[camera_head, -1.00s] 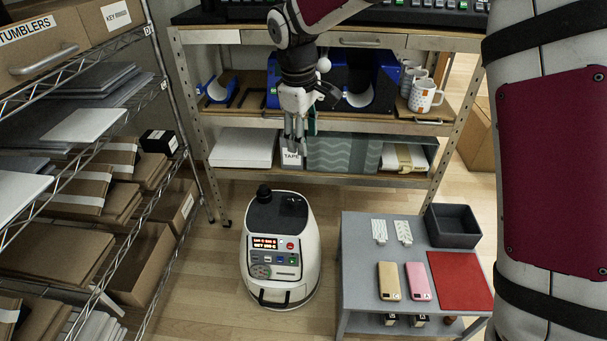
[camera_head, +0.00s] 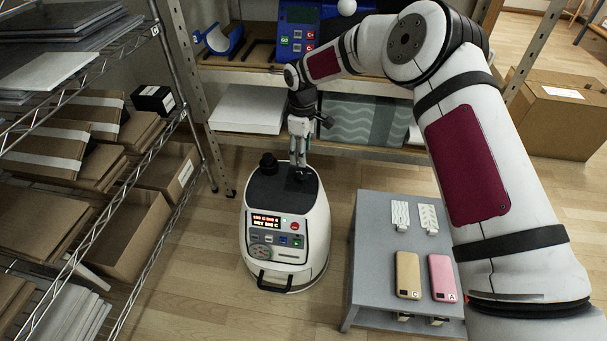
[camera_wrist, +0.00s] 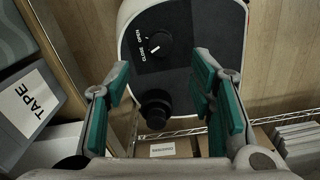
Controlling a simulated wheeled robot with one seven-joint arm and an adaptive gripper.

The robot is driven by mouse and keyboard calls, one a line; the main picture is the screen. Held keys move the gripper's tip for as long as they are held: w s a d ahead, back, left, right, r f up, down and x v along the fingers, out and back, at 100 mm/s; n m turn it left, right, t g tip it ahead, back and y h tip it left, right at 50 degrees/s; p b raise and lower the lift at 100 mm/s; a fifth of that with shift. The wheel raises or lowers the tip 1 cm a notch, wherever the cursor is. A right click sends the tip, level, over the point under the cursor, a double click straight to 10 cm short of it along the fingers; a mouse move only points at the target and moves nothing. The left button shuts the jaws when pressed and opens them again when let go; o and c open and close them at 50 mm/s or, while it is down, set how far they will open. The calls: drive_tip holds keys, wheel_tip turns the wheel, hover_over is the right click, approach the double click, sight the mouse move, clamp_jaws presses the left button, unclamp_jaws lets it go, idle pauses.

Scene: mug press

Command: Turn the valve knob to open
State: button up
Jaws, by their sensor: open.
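The valve knob (camera_wrist: 157,45) is a round black knob on the dark top of the white machine (camera_head: 287,228). In the wrist view, the words CLOSE and OPEN are printed beside it, and it bears a small white mark. In the head view the knob (camera_head: 302,174) is at the right of the machine's top, partly behind the fingers. My gripper (camera_head: 299,158) points down just above the machine's top, close to the knob. In the wrist view my gripper (camera_wrist: 161,80) is open and empty, its green-padded fingers apart, with the knob beyond them. I see no contact with the knob.
A black cap (camera_wrist: 154,108) stands up from the machine's top beside the knob; it shows left of the fingers in the head view (camera_head: 268,164). A wire rack with boxes is at left, a shelf behind, a small grey table (camera_head: 374,258) at right.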

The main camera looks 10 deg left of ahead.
sight(302, 175)
wheel_tip(302, 175, down, 9)
drive_tip(key=b, duration=0.2)
drive_tip(key=shift+f+b, duration=0.1)
drive_tip(key=shift+b, duration=0.25)
drive_tip(key=c, duration=1.2)
